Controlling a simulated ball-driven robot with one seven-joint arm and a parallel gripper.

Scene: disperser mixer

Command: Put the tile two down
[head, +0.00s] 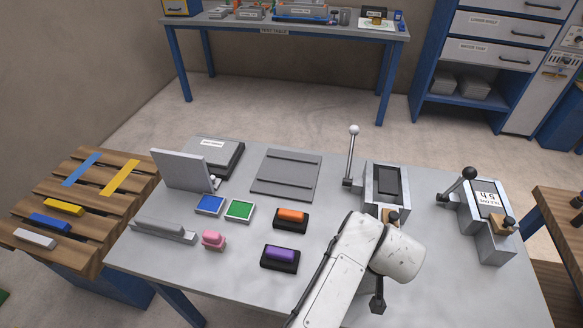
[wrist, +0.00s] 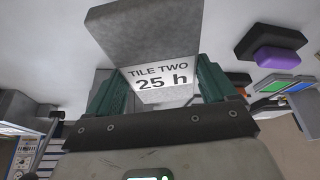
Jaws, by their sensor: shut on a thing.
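Tile two (wrist: 160,76), a grey block with a pale face lettered "TILE TWO 25 h", is between the two teal fingers of my gripper (wrist: 158,88) in the wrist view. The gripper is shut on it. In the head view my white arm reaches over the front right of the grey table (head: 205,275), and the held tile and fingers cannot be made out there. Another lettered tile (head: 487,197) sits in the lever device (head: 484,222) at the right. Its lettering is upside down in the picture.
A second lever device (head: 385,185) stands behind my arm. A flat grey plate (head: 286,174), orange block (head: 290,215), purple block (head: 280,254), pink block (head: 213,239), blue pad (head: 210,205) and green pad (head: 239,210) lie left of it. A slatted wooden bench (head: 107,184) stands left.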

